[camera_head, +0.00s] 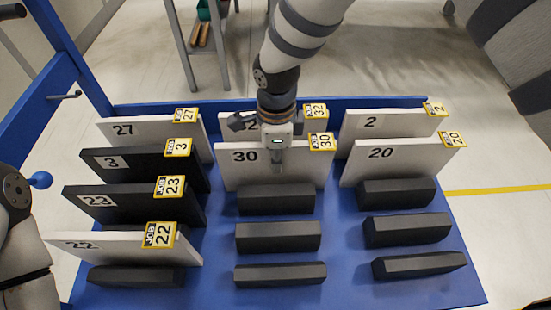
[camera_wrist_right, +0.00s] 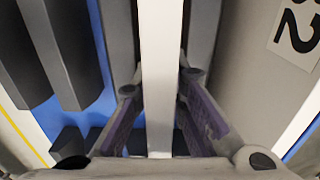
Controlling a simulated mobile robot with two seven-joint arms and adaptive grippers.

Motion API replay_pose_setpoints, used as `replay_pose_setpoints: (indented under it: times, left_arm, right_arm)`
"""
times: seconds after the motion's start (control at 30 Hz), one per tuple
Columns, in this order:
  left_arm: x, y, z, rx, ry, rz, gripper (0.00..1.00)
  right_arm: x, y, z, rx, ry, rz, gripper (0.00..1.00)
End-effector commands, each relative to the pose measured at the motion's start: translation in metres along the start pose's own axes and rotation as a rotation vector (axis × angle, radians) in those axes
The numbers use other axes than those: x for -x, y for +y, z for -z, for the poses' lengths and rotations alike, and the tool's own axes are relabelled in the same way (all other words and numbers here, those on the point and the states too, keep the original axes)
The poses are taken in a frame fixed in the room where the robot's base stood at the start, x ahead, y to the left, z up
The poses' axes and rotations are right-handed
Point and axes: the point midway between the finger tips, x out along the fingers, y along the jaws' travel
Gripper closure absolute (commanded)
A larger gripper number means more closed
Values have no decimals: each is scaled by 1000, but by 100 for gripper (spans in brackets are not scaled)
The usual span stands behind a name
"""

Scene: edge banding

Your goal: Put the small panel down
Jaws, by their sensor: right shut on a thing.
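My right gripper (camera_head: 278,158) comes down from the top in the head view and is shut on the top edge of white panel 30 (camera_head: 245,173). The panel stands upright in the middle column, behind a black bar (camera_head: 277,198) that hides its lower edge. I cannot tell whether it bears on the blue rack (camera_head: 220,285). In the right wrist view, the panel's pale edge (camera_wrist_right: 159,40) runs between the two fingers (camera_wrist_right: 161,82). My left gripper is outside the views; only part of my left arm shows at the left.
Panel 32 (camera_head: 312,121) stands close behind; its face shows in the right wrist view (camera_wrist_right: 250,70). Panels 20 (camera_head: 400,165) and 2 (camera_head: 400,124) stand right. Panels 27, 3, 23 and 22 (camera_head: 115,246) stand left. Black bars fill the front middle and right.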

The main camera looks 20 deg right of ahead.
Motion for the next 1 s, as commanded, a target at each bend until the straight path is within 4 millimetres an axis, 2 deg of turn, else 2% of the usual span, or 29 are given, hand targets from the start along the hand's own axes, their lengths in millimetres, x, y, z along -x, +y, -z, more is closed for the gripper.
replay_pose_setpoints:
  times: [0.33,0.37,0.4,0.43,0.73,0.87,1.0]
  left_arm:
    - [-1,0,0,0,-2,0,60]
    - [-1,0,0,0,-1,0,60]
    - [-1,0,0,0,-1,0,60]
    - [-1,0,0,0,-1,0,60]
    - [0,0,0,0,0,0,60]
    - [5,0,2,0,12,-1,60]
    - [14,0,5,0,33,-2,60]
  right_arm:
    - [-5,-1,0,0,0,2,100]
    - [-4,0,0,0,0,1,81]
    - [-4,0,0,0,0,1,72]
    - [-4,0,0,0,0,1,68]
    - [-2,-1,0,0,-1,2,68]
    - [22,-2,0,-1,-2,8,68]
    - [63,-2,0,-1,-2,12,68]
